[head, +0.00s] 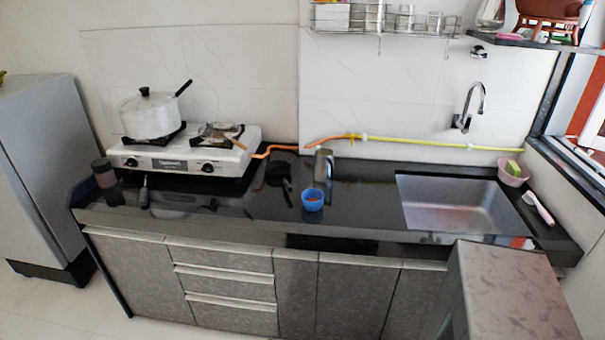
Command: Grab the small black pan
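A small, dark, round shape that looks like the small black pan (278,173) sits on the black counter, just right of the stove. Its dark handle appears to point toward the counter's front edge. The pan is hard to separate from the dark, shiny counter, so its outline is unclear. My gripper is not in view.
A white stove (187,155) holds a lidded silver pot (149,113). A metal cup (323,165) and a blue cup (312,200) stand right of the pan. An orange hose (275,149) runs behind it. A sink (455,203) lies farther right. A grey-brown block (510,285) fills the lower right.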

